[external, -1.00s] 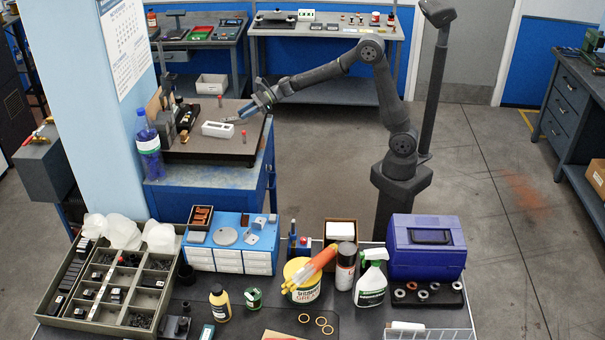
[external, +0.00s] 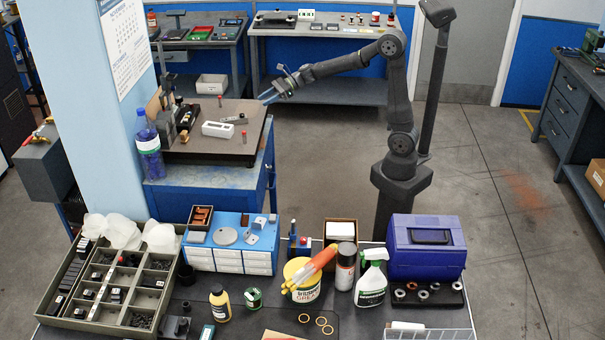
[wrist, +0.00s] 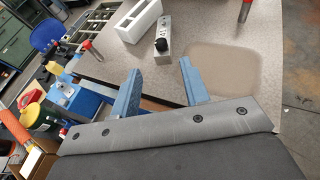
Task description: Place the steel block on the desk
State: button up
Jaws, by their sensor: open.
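The steel block (external: 234,120) lies on the grey top of the desk (external: 203,155), beside a white slotted tray. In the wrist view the steel block (wrist: 165,50) is a grey bar with a black knob on its upper face, apart from my fingers. My gripper (external: 267,96) is to the right of the block, above the desk's right edge. In the wrist view my gripper (wrist: 160,74) shows two blue fingers spread wide with nothing between them.
The white tray (external: 217,130) is close to the block. A red-topped post (external: 244,135) stands in front of it, and dark equipment (external: 184,115) is on the desk's left. A faint rounded pale patch (wrist: 225,70) lies on the bare desktop to the right.

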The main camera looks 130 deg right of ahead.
jog(key=shift+s+a+r, duration=0.1)
jog(key=shift+s+r, duration=0.15)
jog(key=shift+s, duration=0.2)
jog(key=shift+o, duration=1.2)
jog(key=shift+s+a, duration=0.1)
jog(key=shift+s, duration=0.2)
